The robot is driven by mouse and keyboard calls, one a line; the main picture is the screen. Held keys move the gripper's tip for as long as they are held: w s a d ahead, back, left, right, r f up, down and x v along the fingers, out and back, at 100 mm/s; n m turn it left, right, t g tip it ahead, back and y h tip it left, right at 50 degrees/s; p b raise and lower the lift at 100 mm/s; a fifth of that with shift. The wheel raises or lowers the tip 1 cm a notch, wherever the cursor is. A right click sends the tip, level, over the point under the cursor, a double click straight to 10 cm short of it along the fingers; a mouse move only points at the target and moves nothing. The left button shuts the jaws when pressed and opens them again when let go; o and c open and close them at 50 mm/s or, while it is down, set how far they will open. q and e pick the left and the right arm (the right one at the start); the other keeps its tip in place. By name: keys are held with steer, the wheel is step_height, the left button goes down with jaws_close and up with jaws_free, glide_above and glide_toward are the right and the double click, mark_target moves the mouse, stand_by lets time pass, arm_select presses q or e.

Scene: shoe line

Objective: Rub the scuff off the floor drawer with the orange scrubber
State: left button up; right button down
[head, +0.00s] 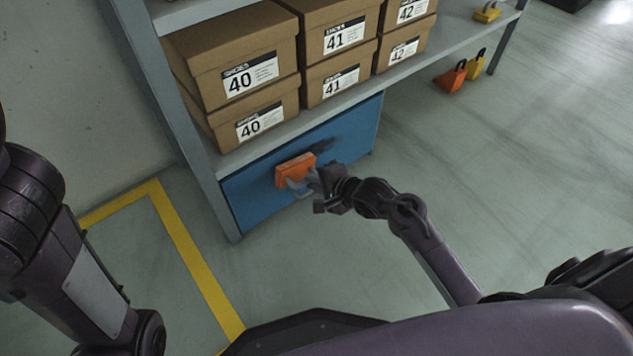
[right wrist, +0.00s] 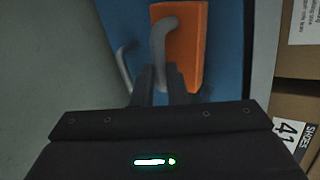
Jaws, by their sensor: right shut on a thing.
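The blue floor drawer (head: 245,193) sits under the lowest shelf of the rack, and its front also fills the middle of the right wrist view (right wrist: 228,60). A dark scuff (head: 322,148) shows on its front, right of the scrubber. The orange scrubber (head: 295,168) is up against the drawer front; I cannot tell if it touches. My right gripper (head: 311,180) is shut on the scrubber's grey handle, and the orange block (right wrist: 188,50) shows beyond the fingers in the right wrist view. The left gripper is out of view; only my left arm shows.
Shoe boxes (head: 228,58) marked 40, 41 and 42 stand on the shelf above the drawer. A grey drawer handle (right wrist: 124,68) sticks out beside the scrubber. Orange and yellow items (head: 452,78) lie at the rack's far end. Floor to the right is clear.

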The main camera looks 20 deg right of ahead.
steer(key=shift+w+a, duration=0.2)
steer(key=shift+w, duration=0.2)
steer(key=shift+r, duration=0.1)
steer(key=shift+w+d+r+p, duration=0.1)
steer(key=shift+w+d+p, duration=0.1)
steer(key=shift+d+p, duration=0.4)
steer(key=shift+w+d+r+p, duration=0.1)
steer(key=shift+w+d+p, duration=0.05)
steer(key=shift+d+p, duration=0.4)
steer(key=w+d+p, duration=0.2)
steer(key=d, duration=0.5)
steer(key=w+d+p, duration=0.2)
steer(key=w+d, duration=0.1)
steer(key=d, duration=0.4)
steer(key=shift+w+d, duration=0.35)
